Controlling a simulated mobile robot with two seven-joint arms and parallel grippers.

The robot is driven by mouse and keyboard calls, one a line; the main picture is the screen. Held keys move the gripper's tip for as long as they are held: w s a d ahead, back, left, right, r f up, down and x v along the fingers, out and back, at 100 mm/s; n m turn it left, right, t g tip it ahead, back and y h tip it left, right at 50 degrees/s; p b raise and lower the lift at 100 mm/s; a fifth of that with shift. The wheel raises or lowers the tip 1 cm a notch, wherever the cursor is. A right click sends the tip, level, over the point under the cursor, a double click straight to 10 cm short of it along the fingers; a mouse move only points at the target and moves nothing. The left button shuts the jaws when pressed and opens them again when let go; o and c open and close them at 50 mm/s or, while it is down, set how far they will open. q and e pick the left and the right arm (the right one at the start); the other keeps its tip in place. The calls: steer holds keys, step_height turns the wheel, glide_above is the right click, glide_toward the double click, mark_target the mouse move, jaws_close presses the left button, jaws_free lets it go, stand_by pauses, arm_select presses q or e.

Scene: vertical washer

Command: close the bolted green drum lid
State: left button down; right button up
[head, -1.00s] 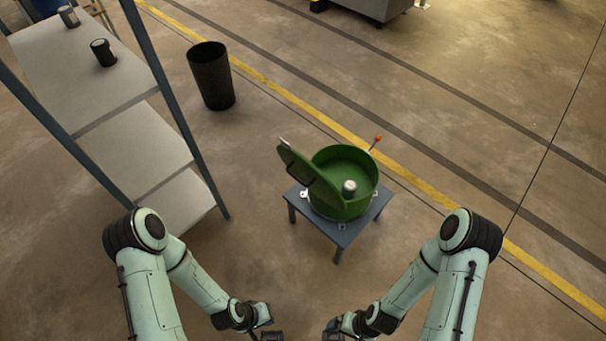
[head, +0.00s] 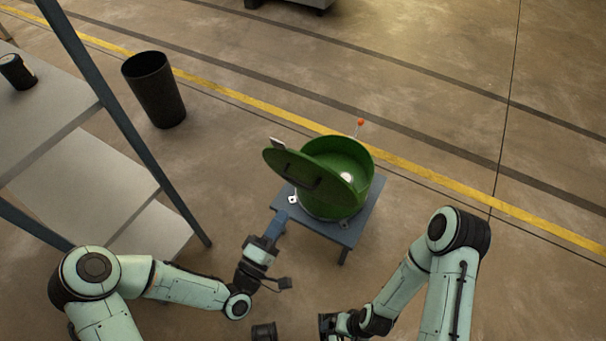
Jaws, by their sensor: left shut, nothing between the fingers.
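The green drum (head: 362,188) is a round open tub standing on a small table. Its green lid (head: 315,182) is open, tilted up at the drum's left side, with a dark handle on its face. A small pale round part (head: 346,178) shows inside, partly covered by the lid. My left gripper (head: 277,224) is shut and empty, pointing up at the table's left edge, below and left of the lid. It looks apart from the lid. My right gripper (head: 325,325) is low at the bottom of the picture; its fingers are too unclear to read.
The blue-grey table (head: 345,235) carries the drum. A lever with an orange knob (head: 360,122) stands behind the drum. A grey shelf (head: 85,170) is at the left, with a black bin (head: 155,90) behind it. The floor to the right is clear.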

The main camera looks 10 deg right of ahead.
mark_target(313, 165)
arm_select(q)
steer(key=x, duration=1.3)
steer(key=shift+w+d, duration=0.15)
steer(key=shift+d, duration=0.05)
steer(key=shift+r, duration=0.1)
